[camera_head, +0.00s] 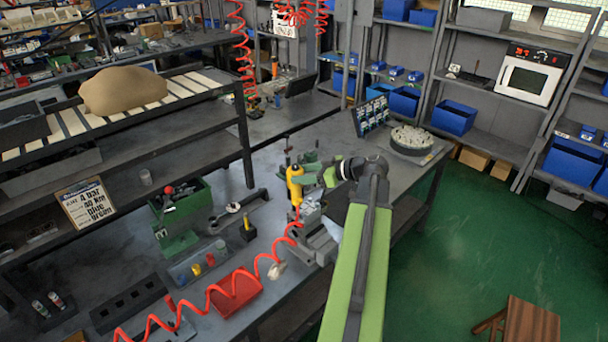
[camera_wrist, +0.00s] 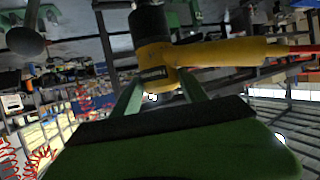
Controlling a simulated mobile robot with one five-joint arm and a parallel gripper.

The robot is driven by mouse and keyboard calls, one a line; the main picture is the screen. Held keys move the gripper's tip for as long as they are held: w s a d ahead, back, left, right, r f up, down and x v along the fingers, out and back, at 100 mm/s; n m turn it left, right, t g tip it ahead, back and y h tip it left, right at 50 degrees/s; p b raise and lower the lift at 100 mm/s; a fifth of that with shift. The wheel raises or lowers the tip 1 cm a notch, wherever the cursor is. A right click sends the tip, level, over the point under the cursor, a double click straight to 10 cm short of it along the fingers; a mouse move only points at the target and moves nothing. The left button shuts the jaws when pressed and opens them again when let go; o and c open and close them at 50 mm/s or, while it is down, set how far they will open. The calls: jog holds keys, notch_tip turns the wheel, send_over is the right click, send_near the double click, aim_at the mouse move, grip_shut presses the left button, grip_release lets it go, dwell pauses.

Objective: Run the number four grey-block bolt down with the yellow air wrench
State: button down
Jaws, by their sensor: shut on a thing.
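The yellow air wrench (camera_head: 295,186) is held upright above the grey block (camera_head: 318,240), at the near edge of the bench. A coiled red hose runs from it to the lower left. My gripper (camera_head: 322,178) is shut on the wrench from the right. In the wrist view, the wrench (camera_wrist: 170,60) is between my gripper's green fingers (camera_wrist: 160,95), with its yellow body and dark end showing. Whether the wrench's lower end touches a bolt cannot be told. The number of the bolt cannot be read.
A green box-like stand (camera_head: 182,215) is left of the block. A red tray (camera_head: 236,291) lies at the front. A round grey part (camera_head: 410,140) sits at the bench's back right. Green floor is open on the right, with a wooden stool (camera_head: 530,325).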

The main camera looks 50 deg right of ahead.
jog(key=shift+r+p, duration=0.45)
jog(key=shift+r, duration=0.2)
notch_tip(320, 180, up, 6)
jog(key=p, duration=0.6)
jog(key=shift+f, duration=0.25)
notch_tip(320, 180, down, 5)
jog(key=b, duration=0.5)
jog(key=shift+f+b, duration=1.2)
jog(key=shift+b, duration=0.2)
dwell(3.6)
